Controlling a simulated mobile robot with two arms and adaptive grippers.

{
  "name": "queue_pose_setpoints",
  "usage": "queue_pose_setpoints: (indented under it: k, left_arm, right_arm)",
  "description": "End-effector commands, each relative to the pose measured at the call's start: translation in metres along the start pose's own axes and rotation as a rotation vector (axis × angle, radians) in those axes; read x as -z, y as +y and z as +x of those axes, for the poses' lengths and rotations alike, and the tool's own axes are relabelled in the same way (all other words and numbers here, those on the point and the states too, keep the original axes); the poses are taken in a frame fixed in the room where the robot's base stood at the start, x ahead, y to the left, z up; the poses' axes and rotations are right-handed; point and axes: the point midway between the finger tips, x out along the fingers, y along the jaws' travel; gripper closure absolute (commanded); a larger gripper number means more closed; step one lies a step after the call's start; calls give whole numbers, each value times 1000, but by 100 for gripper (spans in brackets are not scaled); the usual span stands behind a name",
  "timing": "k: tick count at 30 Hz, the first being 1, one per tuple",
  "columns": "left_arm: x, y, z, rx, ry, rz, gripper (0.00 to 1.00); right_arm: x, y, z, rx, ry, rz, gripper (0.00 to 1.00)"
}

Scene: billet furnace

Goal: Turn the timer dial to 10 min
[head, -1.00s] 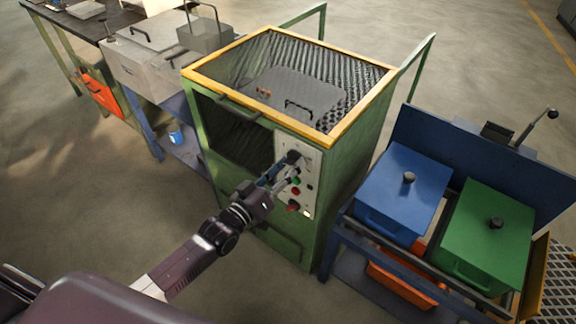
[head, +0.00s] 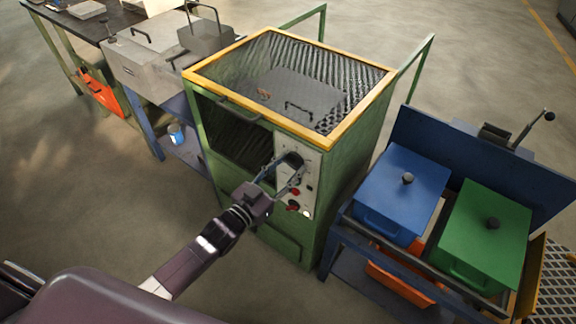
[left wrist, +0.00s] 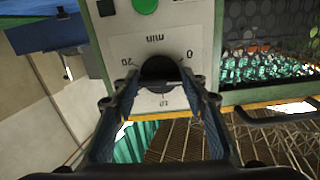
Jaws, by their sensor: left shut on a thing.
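The timer dial (head: 293,159) is a black knob at the top of the pale control panel on the green furnace. In the left wrist view the dial (left wrist: 160,70) sits on an upside-down scale with 20 at left, 0 at right, 10 below and "min" above. I cannot tell where its pointer stands. My left gripper (head: 284,171) is shut on the dial. In the left wrist view the gripper's (left wrist: 160,78) two fingers lie on either side of the knob. My right gripper is not in view.
Below the dial, the panel has a red button (head: 295,191) and a red-and-black knob (head: 292,205). The furnace (head: 330,140) has a yellow-rimmed mesh top. A blue bin (head: 395,200) and a green bin (head: 480,250) stand right. Steel box (head: 150,60) is left; open floor lies in front.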

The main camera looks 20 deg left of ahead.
Motion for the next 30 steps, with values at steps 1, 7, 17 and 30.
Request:
queue_pose_setpoints:
  k: [1,7,17,30]
  left_arm:
    - [1,0,0,1,0,45,84]
    - [0,0,0,1,0,234,84]
    - [0,0,0,1,0,549,84]
    - [-1,0,0,0,1,966,84]
  right_arm:
    - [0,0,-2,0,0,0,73]
    - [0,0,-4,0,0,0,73]
    - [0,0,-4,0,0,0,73]
    - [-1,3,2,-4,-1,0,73]
